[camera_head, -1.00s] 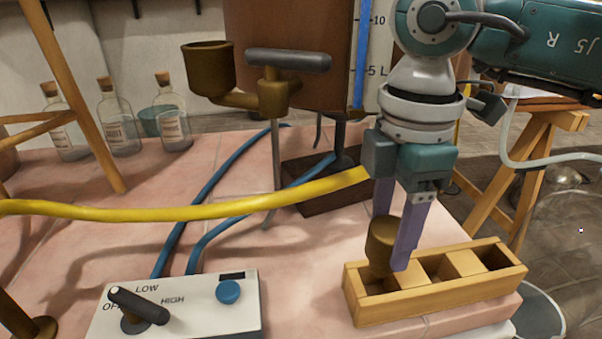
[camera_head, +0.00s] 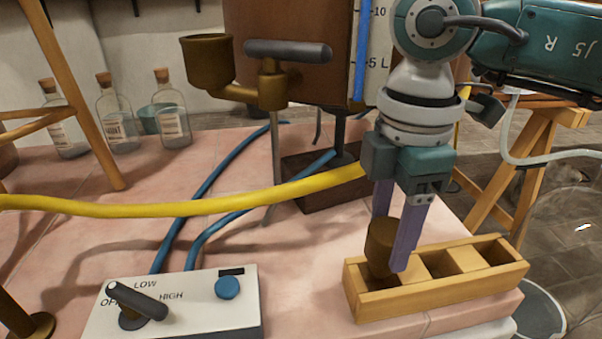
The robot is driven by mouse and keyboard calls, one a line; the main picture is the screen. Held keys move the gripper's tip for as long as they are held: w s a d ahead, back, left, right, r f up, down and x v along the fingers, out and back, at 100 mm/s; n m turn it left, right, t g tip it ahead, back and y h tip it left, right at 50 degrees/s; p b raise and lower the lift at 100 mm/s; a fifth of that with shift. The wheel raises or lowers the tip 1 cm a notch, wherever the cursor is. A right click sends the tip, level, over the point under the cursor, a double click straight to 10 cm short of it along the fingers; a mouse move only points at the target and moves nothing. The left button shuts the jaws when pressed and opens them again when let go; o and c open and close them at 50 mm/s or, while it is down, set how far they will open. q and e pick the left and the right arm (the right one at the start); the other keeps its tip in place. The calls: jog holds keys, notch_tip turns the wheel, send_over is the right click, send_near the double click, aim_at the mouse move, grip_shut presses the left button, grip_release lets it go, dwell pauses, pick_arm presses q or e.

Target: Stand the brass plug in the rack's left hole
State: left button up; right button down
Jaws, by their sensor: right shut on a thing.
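The brass plug (camera_head: 380,246) is a dark brass cup-like piece with a narrower lower end. My right gripper (camera_head: 392,250) comes down from above, its purple fingers shut on the plug. The wooden rack (camera_head: 430,290) stands at the front right of the pink tiled table, with several square holes in a row. The plug is at the rack's left hole, its lower end down inside or just over it; the exact depth is hidden by the plug and a finger. It looks slightly tilted. My left gripper is not in view.
A yellow hose (camera_head: 180,210) crosses the table and ends visually behind my right gripper. A white control box (camera_head: 190,300) with a black lever is at front left. A brass tap (camera_head: 270,85) and corked bottles (camera_head: 170,115) stand behind. A bucket (camera_head: 540,315) is beyond the right edge.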

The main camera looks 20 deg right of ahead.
aim_at(390, 229)
jog(key=shift+f+b, duration=0.65)
jog(key=shift+f, duration=0.5)
dwell(1.3)
jog(key=shift+f, duration=0.7)
dwell(2.2)
jog(key=shift+c, duration=0.5)
grip_release()
jog(key=shift+r+p, duration=3.5)
jog(key=shift+p, duration=0.15)
